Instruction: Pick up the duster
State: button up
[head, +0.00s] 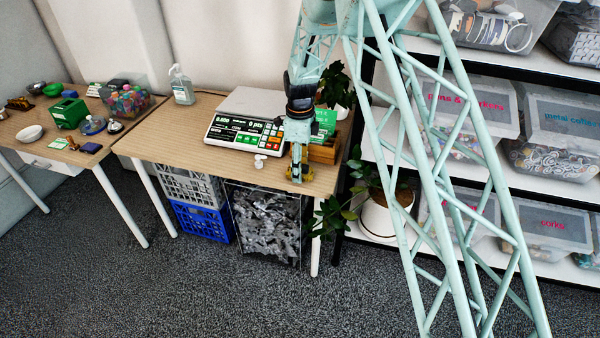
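My gripper (298,170) points down at the right front corner of the nearer table (190,135). Small yellow-brown patches show at its fingertips; I cannot tell whether they are finger parts or an object there. I cannot make out the duster for certain. A small dark blue block with a yellowish edge (91,148) lies at the front right of the left table (30,120), far from my gripper; it is too small to identify.
A counting scale (245,128) stands left of my gripper, with a small white object (260,161) in front. A wooden box (325,152) and a plant (336,88) stand behind. A shelf of bins (545,226) is at right; a potted plant (384,215) stands beside the table.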

dwell(0.3)
jog(key=c, duration=0.9)
jog(key=shift+c, duration=0.2)
jog(key=shift+r, duration=0.2)
jog(key=shift+d+r+p, duration=0.1)
jog(key=shift+r+p, duration=0.55)
jog(key=shift+r, duration=1)
jog(key=s+d+r+p, duration=0.1)
jog(key=s+d+p, duration=0.1)
jog(key=s+d, duration=0.8)
jog(key=shift+s+r, duration=0.15)
jog(key=shift+s, duration=1.05)
